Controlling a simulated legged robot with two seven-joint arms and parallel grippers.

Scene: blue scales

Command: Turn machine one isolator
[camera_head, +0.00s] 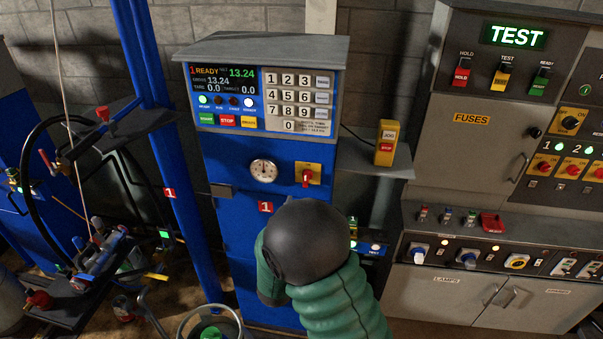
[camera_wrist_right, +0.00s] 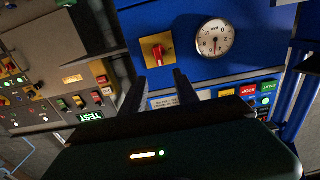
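The machine one cabinet (camera_head: 228,160) is blue, with a red "1" tag on its front. Its isolator (camera_head: 307,174) is a red rotary knob on a yellow plate, right of a round white dial. In the right wrist view, turned upside down, the isolator (camera_wrist_right: 157,47) sits beyond the fingertips of my right gripper (camera_wrist_right: 157,80). The two dark fingers are apart with nothing between them, and appear short of the knob. In the head view my green-sleeved right arm and black joint stand below the isolator and hide that gripper. My left gripper is not in view.
A keypad and display panel (camera_head: 260,98) is above the isolator. A yellow jog/stop box (camera_head: 386,143) stands on a side shelf (camera_head: 372,160). A grey test bench (camera_head: 460,150) with many switches is at right. A blue post (camera_head: 160,130) and a cluttered stand are at left.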

